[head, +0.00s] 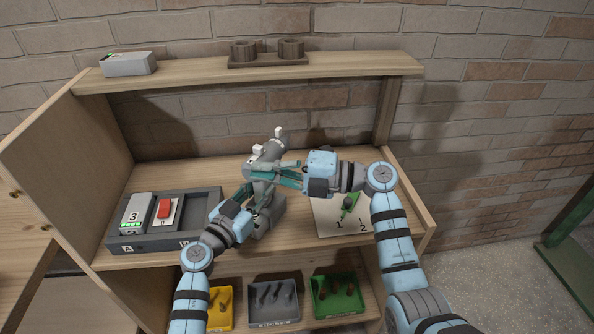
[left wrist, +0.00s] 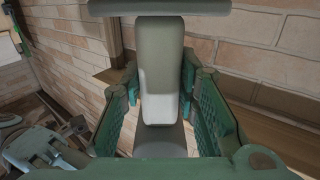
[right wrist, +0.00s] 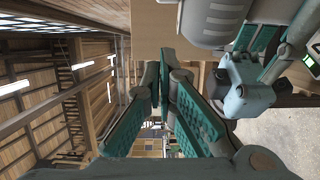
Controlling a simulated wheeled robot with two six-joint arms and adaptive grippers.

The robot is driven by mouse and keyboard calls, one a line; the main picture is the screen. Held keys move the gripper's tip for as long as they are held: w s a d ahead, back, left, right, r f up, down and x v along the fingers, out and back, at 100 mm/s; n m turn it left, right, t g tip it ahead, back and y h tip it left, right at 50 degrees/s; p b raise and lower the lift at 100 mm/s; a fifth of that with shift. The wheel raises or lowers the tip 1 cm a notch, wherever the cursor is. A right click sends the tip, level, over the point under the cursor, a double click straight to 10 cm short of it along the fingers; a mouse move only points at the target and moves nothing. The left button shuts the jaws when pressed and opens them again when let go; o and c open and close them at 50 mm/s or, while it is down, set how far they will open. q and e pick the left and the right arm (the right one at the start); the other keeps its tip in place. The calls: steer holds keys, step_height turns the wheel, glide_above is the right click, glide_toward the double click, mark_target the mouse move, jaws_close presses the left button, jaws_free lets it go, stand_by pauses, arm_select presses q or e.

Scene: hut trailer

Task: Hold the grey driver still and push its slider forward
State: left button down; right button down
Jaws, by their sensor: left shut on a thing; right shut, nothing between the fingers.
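The grey driver (head: 268,149) stands upright on the workbench, its grey foot (head: 270,218) low behind my left gripper. My left gripper (head: 257,192) is shut around the driver's handle. In the left wrist view the grey handle (left wrist: 160,50) shows between the two green fingers. My right gripper (head: 284,174) is shut and empty, close beside the driver's upper body on its right. In the right wrist view its fingertips (right wrist: 163,62) are together just below and left of the driver's rounded body (right wrist: 207,22). I cannot make out the slider clearly; contact with it cannot be told.
A dark tray (head: 207,199) with a numbered grey battery (head: 137,212) and a red switch (head: 164,209) is at left. Yellow, grey and green bins (head: 339,309) sit below. A shelf (head: 200,67) overhangs behind.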

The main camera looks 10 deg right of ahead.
arm_select(q)
steer(key=shift+d, duration=0.1)
arm_select(e)
steer(key=v, duration=0.7)
steer(key=shift+d, duration=0.3)
steer(key=shift+s, duration=0.1)
arm_select(q)
steer(key=c, duration=1.2)
jaws_free()
steer(key=shift+w, duration=0.1)
